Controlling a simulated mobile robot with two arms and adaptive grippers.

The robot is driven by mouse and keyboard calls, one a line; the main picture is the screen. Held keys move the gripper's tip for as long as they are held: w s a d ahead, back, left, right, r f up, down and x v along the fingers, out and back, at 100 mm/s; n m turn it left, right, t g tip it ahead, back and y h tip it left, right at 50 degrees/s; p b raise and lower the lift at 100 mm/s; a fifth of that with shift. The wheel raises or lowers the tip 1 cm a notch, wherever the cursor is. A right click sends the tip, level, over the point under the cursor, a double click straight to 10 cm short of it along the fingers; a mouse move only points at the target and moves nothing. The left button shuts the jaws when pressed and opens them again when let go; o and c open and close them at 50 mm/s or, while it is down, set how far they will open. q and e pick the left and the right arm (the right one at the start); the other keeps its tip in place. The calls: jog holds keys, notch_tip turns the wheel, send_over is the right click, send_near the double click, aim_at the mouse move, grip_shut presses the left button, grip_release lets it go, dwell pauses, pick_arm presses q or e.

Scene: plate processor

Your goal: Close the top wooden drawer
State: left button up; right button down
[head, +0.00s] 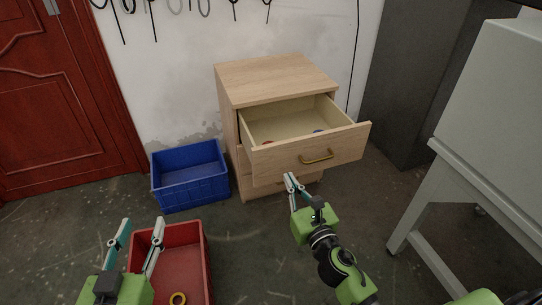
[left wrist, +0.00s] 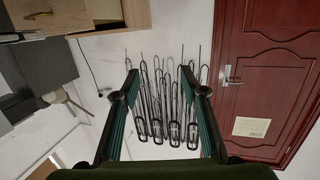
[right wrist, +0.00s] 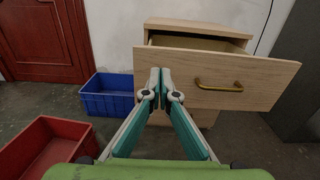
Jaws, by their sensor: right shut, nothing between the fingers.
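The top wooden drawer (head: 340,153) is pulled well out of the light wood cabinet (head: 275,78). Its front has a brass handle (head: 316,157), and a small red item and a small blue item show inside. The drawer front (right wrist: 216,70) and its handle (right wrist: 218,86) also fill the upper part of the right wrist view. My right gripper (head: 290,181) is shut and empty, in front of the drawer near the front's lower left part; I cannot tell if it touches. My left gripper (head: 141,238) is open and empty, above the red crate at the lower left.
A blue crate (head: 190,180) stands on the floor left of the cabinet. A red crate (head: 188,236) stands nearer. A grey-white table (head: 440,165) is on the right, and a dark grey cabinet (head: 415,80) is behind. A red door (head: 60,100) is at the left.

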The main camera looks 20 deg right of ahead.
send_near(272, 147)
jog(key=w, duration=0.3)
jog(key=w+b, duration=0.1)
jog(key=w, duration=0.2)
jog(key=shift+w+a+f, duration=0.1)
jog(key=shift+w+a, duration=0.05)
jog(key=shift+w, duration=0.15)
pick_arm(q)
notch_tip(272, 147, up, 8)
jog(key=d+t+h, duration=0.1)
jog(key=t, duration=0.3)
jog(key=shift+f, duration=0.25)
pick_arm(e)
jog(key=shift+w, duration=0.2)
